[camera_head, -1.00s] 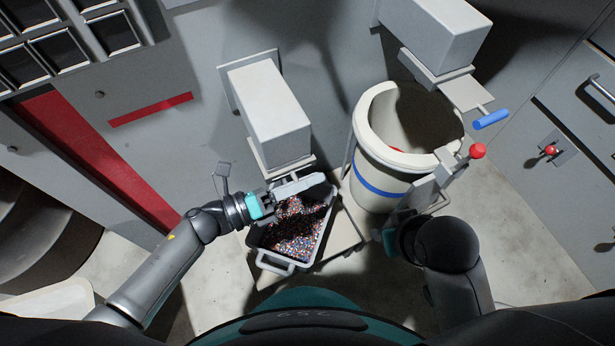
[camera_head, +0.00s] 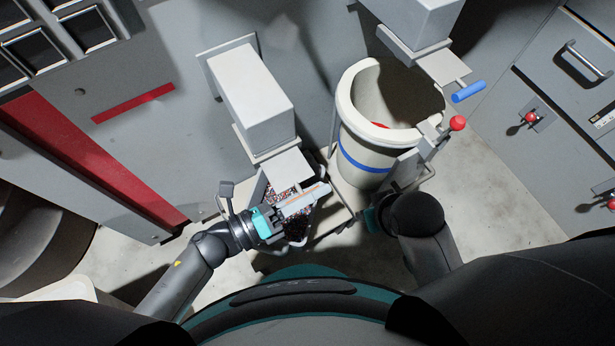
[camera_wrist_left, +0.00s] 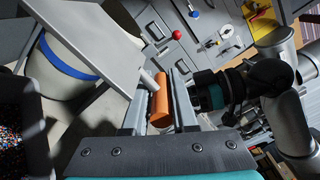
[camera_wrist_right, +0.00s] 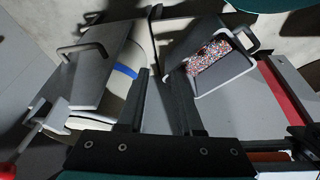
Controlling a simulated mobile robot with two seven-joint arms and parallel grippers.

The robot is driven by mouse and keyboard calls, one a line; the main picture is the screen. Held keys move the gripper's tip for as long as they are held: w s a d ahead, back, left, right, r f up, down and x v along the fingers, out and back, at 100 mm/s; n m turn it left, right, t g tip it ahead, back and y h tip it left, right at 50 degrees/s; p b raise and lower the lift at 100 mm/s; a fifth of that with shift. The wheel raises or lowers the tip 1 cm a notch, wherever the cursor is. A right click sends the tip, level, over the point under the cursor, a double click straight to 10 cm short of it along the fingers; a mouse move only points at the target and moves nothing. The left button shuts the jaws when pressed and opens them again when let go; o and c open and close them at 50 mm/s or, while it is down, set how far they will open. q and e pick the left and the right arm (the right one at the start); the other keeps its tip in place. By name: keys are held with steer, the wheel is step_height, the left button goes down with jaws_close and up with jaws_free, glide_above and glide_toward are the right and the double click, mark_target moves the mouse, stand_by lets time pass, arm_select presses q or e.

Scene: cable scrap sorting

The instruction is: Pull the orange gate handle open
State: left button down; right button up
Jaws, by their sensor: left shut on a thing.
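The orange gate handle (camera_wrist_left: 160,106) is a cylinder on a short rod from a flat grey gate plate (camera_wrist_left: 88,42). My left gripper (camera_head: 303,198) is shut around the handle, with a finger on each side in the left wrist view. In the head view only a thin orange strip of the handle shows between the fingers. The gate plate (camera_head: 285,166) sticks out below the white box-shaped chute (camera_head: 252,93). My right gripper (camera_wrist_right: 160,75) is open and empty in the right wrist view, fingers apart.
A grey bin (camera_wrist_right: 228,84) of coloured scrap granules stands below the gate. A cream bucket (camera_head: 362,165) with a blue band stands to the right, near a red ball knob (camera_head: 458,123). A second gate's blue handle (camera_head: 468,92) is above it.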

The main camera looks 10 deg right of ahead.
arm_select(q)
steer(key=shift+s+d+r, duration=0.2)
steer(key=c, duration=0.9)
jaws_free()
steer(key=shift+o, duration=0.7)
steer(key=shift+a, duration=0.1)
arm_select(e)
steer(key=shift+r, duration=0.1)
arm_select(q)
steer(key=shift+f, duration=0.1)
steer(key=shift+a, duration=0.2)
steer(key=p+v, duration=0.2)
steer(key=v, duration=1.3)
arm_select(e)
steer(key=shift+g, duration=0.4)
steer(key=f, duration=0.2)
steer(key=s+f, duration=0.1)
steer(key=f, duration=0.1)
steer(key=shift+s+d+f, duration=0.1)
steer(key=shift+s+f, duration=0.05)
steer(key=shift+s, duration=0.05)
arm_select(q)
steer(key=shift+w, duration=0.15)
